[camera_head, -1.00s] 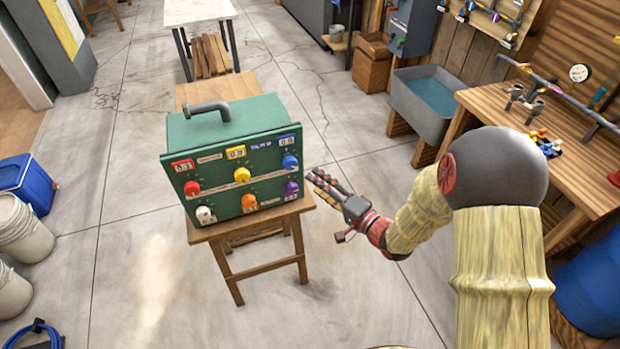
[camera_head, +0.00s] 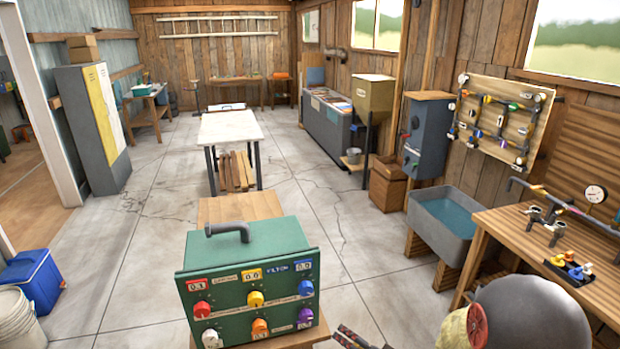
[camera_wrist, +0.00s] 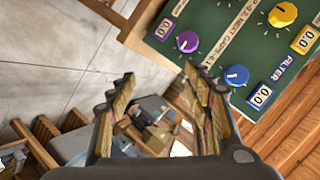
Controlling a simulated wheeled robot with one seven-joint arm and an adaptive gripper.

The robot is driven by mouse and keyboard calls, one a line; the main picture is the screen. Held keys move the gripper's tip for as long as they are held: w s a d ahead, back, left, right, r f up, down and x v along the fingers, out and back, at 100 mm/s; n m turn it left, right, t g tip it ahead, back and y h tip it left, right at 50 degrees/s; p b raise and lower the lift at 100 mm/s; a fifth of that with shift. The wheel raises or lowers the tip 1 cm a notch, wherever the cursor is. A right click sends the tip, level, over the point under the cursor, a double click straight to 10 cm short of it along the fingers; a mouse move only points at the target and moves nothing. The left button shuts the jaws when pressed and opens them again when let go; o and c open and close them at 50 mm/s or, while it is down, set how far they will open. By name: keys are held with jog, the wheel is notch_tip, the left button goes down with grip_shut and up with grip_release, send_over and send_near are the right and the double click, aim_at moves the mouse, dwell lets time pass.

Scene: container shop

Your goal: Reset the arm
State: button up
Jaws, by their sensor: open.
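My gripper (camera_wrist: 162,95) is open and empty in the wrist view, its two fingers spread apart. The box has a pipe-shaped handle, coloured knobs and small number displays, and stands on a wooden stool (camera_head: 310,337). In the wrist view the green panel (camera_wrist: 235,50) fills the upper right, with purple, blue and yellow knobs. The gripper appears apart from the panel.
A workbench (camera_head: 500,227) with pipes and a gauge stands at the right, beside a grey water trough (camera_head: 440,235). A white-topped table (camera_head: 228,127) stands behind the box.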

jog(key=s+d+f+n+g+h, duration=0.1)
jog(key=s+d+f+g+h, duration=0.1)
jog(key=d+f+h, duration=0.3)
jog(key=s+d+r+n+g+h, duration=0.2)
jog(key=s+d+r+g, duration=0.2)
jog(key=s+d+r, duration=0.35)
jog(key=s+a+r+n, duration=0.1)
jog(key=s+a+r, duration=0.1)
jog(key=s+r, duration=0.7)
jog(key=s+a+r+n, duration=0.1)
jog(key=s+a+r, duration=0.2)
jog(key=s+r, duration=0.6)
notch_tip(320, 180, up, 6)
jog(key=shift+s+a+r+t+y, duration=0.1)
jog(key=shift+s+a+t+y, duration=0.1)
jog(key=shift+t+y, duration=0.1)
